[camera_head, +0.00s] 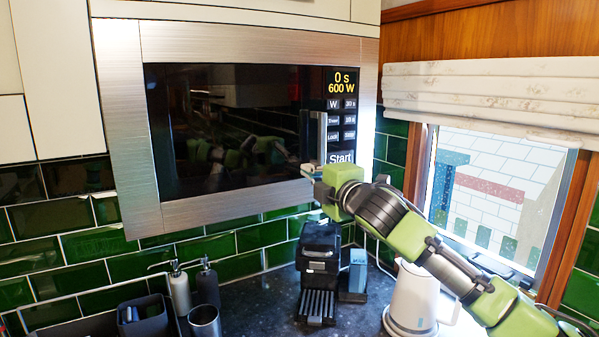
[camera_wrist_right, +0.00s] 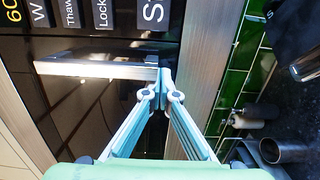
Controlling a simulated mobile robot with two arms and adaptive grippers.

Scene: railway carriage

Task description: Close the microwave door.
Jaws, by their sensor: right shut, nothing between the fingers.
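The microwave (camera_head: 205,212) is built in under white cabinets, with a steel frame. Its dark glass door (camera_head: 230,130) looks flush with the frame, with no visible gap. The upright handle (camera_head: 313,135) is at the right of the glass, beside the control panel (camera_head: 342,120) reading 0 s, 600 W. My right gripper (camera_head: 318,183) is at the handle's lower end. In the right wrist view, my right gripper (camera_wrist_right: 164,82) has its fingertips together and empty, close to the end of the handle (camera_wrist_right: 95,70). I cannot tell whether they touch. My left gripper is out of view.
Below, the dark counter (camera_head: 262,300) holds a black coffee machine (camera_head: 320,255), a white kettle (camera_head: 412,300), two soap dispensers (camera_head: 180,290) and a metal cup (camera_head: 205,322). A window (camera_head: 490,195) is at the right. The space before the door's left part is clear.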

